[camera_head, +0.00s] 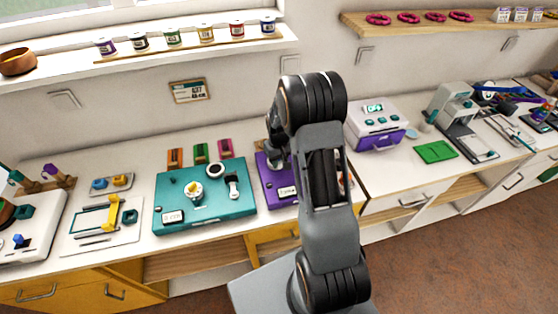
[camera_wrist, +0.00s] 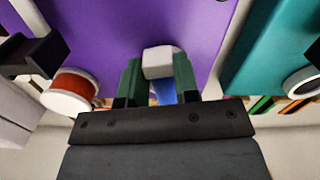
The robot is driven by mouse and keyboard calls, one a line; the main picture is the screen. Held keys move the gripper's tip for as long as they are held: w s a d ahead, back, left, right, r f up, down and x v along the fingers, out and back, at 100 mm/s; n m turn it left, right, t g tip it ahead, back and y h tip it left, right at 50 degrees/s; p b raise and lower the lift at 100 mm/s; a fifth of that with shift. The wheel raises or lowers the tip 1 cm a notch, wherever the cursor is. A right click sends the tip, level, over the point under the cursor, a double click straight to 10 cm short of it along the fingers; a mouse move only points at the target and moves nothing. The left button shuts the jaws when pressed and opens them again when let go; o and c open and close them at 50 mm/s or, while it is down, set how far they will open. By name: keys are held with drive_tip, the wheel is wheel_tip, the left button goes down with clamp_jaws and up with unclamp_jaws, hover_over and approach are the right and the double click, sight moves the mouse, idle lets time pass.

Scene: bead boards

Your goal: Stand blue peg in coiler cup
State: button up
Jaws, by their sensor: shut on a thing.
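In the wrist view, my gripper (camera_wrist: 159,80) has its two dark green fingers shut on the blue peg (camera_wrist: 164,93), which shows as a small blue patch between them. A whitish rounded block (camera_wrist: 162,62) is at the fingertips; I cannot tell whether it is part of the peg or lies beyond it. The purple board (camera_wrist: 150,22) is behind the fingers, and it shows in the head view (camera_head: 267,192), mostly behind my arm. I cannot clearly identify the coiler cup. In the head view the held peg is hidden.
A red spool with a white flange (camera_wrist: 75,88) and a black part (camera_wrist: 35,55) are left of the fingers in the wrist view. The teal board (camera_head: 205,217) stands left of the purple one. Orange, green and pink blocks (camera_head: 200,152) stand behind.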

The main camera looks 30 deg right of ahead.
sight(279, 161)
drive_tip(key=o, duration=1)
wheel_tip(279, 161, up, 12)
drive_tip(key=b, duration=0.2)
drive_tip(key=s+a+r+t, duration=0.1)
drive_tip(key=s+a+r, duration=0.2)
drive_tip(key=s, duration=0.3)
drive_tip(key=s+a+r+t, duration=0.2)
drive_tip(key=s+a+r, duration=0.1)
drive_tip(key=s, duration=0.3)
drive_tip(key=s+a+r+t, duration=0.1)
drive_tip(key=s+a+r, duration=0.2)
drive_tip(key=s, duration=0.3)
drive_tip(key=shift+s+a+r+t, duration=0.1)
drive_tip(key=shift+s+a+t, duration=0.1)
drive_tip(key=shift+a, duration=0.25)
drive_tip(key=shift+s+a+r+t, duration=0.1)
drive_tip(key=shift+s+a+t, duration=0.1)
drive_tip(key=shift+a, duration=0.2)
